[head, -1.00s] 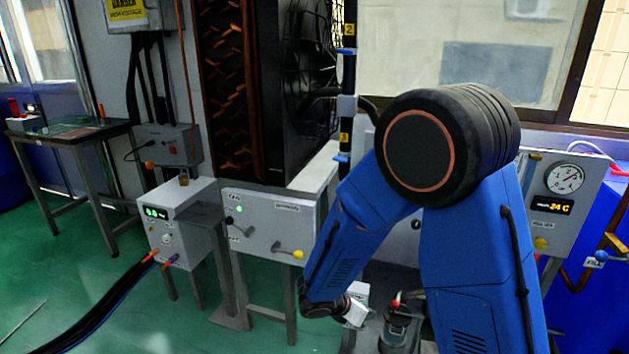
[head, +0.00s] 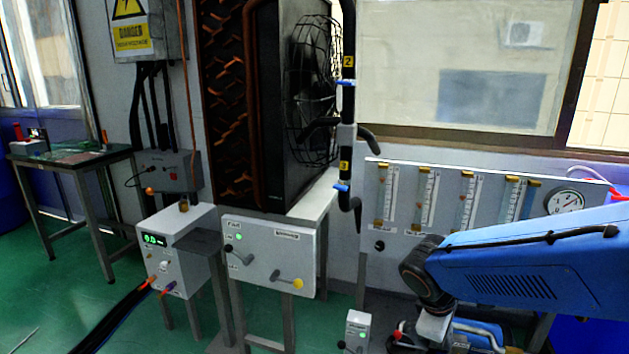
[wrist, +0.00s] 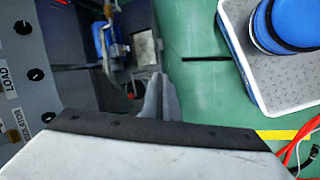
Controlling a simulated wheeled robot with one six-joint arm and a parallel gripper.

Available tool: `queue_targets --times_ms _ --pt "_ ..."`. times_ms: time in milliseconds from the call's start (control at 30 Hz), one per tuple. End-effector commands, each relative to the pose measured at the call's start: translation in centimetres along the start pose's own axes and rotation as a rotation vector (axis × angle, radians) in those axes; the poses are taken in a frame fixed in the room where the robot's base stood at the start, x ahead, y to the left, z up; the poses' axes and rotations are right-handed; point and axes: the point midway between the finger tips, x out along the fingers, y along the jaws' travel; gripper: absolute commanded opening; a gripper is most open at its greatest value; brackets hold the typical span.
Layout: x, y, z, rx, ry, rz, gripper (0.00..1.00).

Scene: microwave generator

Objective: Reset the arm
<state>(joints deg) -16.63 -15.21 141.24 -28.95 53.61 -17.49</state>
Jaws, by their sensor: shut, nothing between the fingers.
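My blue arm (head: 530,270) reaches in from the right edge of the head view. Its dark wrist joint and white end piece hang near the bottom, right of centre. My gripper (wrist: 160,98) shows in the wrist view as two grey fingers close together, with nothing held. The fingers point away from the white and black edge at the bottom of that view. The fingertips cannot be made out in the head view. A grey panel with black knobs (wrist: 36,75) lies to their left in the wrist view.
A grey box with levers (head: 270,258) stands left of centre. A black fan unit (head: 300,100) stands above it. A flow-meter panel (head: 450,185) is behind my arm. Pump-like equipment (head: 478,335) sits close below my wrist. Green floor (head: 60,260) is open at left.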

Motion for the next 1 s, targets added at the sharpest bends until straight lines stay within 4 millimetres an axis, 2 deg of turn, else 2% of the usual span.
queue_targets --times_ms 33,200,500,800,1000 --pt "-0.7 -0.2 1.0 0.066 0.022 -0.01 0.0" --pt "-2.7 -1.2 3.6 0.279 0.093 -0.054 0.0" --pt "-6.1 -3.7 7.2 0.637 0.229 -0.137 0.0" --pt "-8.8 -6.0 9.1 0.902 0.35 -0.211 0.0" --pt "-9.4 -6.5 9.3 0.956 0.377 -0.229 0.0"
